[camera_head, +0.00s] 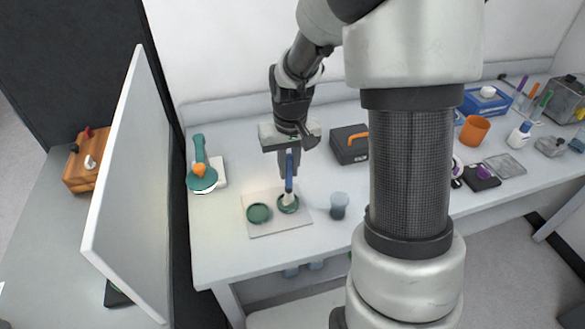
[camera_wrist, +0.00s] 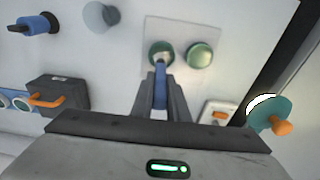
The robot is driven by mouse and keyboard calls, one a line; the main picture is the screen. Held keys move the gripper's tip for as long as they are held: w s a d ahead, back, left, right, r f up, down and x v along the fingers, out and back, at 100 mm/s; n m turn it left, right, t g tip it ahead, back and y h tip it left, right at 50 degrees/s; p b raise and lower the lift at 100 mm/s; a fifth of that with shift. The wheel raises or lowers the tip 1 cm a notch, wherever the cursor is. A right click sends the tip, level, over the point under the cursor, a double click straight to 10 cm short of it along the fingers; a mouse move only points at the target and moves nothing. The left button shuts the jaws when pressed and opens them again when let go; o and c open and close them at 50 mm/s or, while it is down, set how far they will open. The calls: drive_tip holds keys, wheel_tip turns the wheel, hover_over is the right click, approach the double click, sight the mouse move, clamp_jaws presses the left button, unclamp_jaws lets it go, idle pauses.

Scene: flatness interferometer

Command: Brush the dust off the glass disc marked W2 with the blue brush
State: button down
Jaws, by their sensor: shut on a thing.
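My gripper (camera_head: 289,160) is shut on the blue brush (camera_head: 289,180), which points down with its pale bristles low. The bristles are over the right green glass disc (camera_head: 291,209) in the head view, at or just above its surface; contact is not clear. A second green glass disc (camera_head: 258,213) lies to its left. Both rest on a pale square mat (camera_head: 275,231). In the wrist view, the brush handle (camera_wrist: 160,95) sits between the fingers, with its tip over the left disc there (camera_wrist: 155,47); the other disc (camera_wrist: 199,54) is clear. No W2 mark is readable.
A teal tool with an orange knob (camera_head: 201,175) stands left of the mat. A grey cup (camera_head: 339,204) stands close on the mat's right. A dark box with an orange handle (camera_head: 349,145) is behind. An upright white panel (camera_head: 130,190) borders the table's left.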

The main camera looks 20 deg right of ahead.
drive_tip(key=shift+w+a, duration=0.55)
drive_tip(key=shift+a, duration=0.05)
drive_tip(key=shift+f+b, duration=0.4)
drive_tip(key=shift+f, duration=0.1)
idle(0.3)
drive_tip(key=shift+s+d, duration=0.1)
